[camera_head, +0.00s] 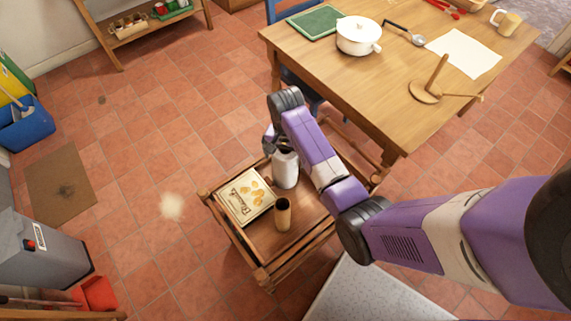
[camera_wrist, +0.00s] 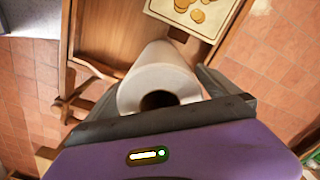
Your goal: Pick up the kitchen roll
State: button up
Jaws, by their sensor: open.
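The kitchen roll (camera_wrist: 158,72) is a white cylinder with a dark hollow core, seen end-on in the wrist view. It stands on a small wooden trolley (camera_head: 262,250), and its pale side also shows in the head view (camera_head: 286,172), partly hidden by my arm. My gripper (camera_wrist: 150,84) is open, with one finger to each side of the roll. I cannot tell whether either finger touches it. In the head view the gripper is mostly hidden behind my purple arm.
A biscuit box (camera_head: 243,196) lies beside the roll on the trolley, and a brown cylinder (camera_head: 283,214) stands in front. A wooden table (camera_head: 385,105) with a white pot (camera_head: 358,36) and a wooden stand (camera_head: 428,88) is behind.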

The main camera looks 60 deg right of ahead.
jog(key=shift+c, duration=0.2)
jog(key=c, duration=2)
jog(key=shift+r, duration=0.1)
